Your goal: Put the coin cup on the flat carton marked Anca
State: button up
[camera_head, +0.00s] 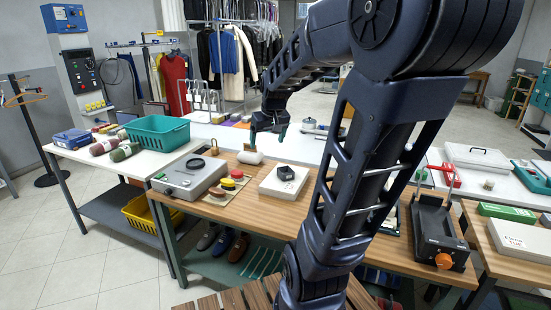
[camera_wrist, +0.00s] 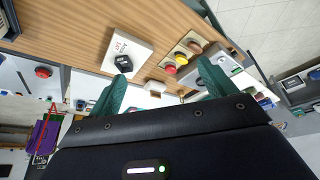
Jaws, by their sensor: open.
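A small dark, square-looking cup (camera_head: 285,172), which I take for the coin cup, sits on a flat white carton (camera_head: 277,190) on the wooden table. In the wrist view the dark cup (camera_wrist: 124,64) rests on the carton (camera_wrist: 131,43), which bears print too small to read surely. My gripper (camera_head: 268,136) is above the table's far edge, behind and left of the carton, apart from both. In the wrist view its teal fingers (camera_wrist: 163,72) are spread, with nothing held between them.
A white roll-like object (camera_head: 250,157) lies below my gripper. A grey device (camera_head: 188,178) and a tray with coloured round pieces (camera_head: 228,184) stand left of the carton. Another white carton (camera_head: 515,240) lies on the right table. Bare wood surrounds the carton's front.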

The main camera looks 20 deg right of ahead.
jog(key=s+a, duration=0.3)
jog(key=s, duration=1.1)
jog(key=shift+s, duration=0.2)
jog(key=shift+a+r, duration=0.1)
dwell(0.4)
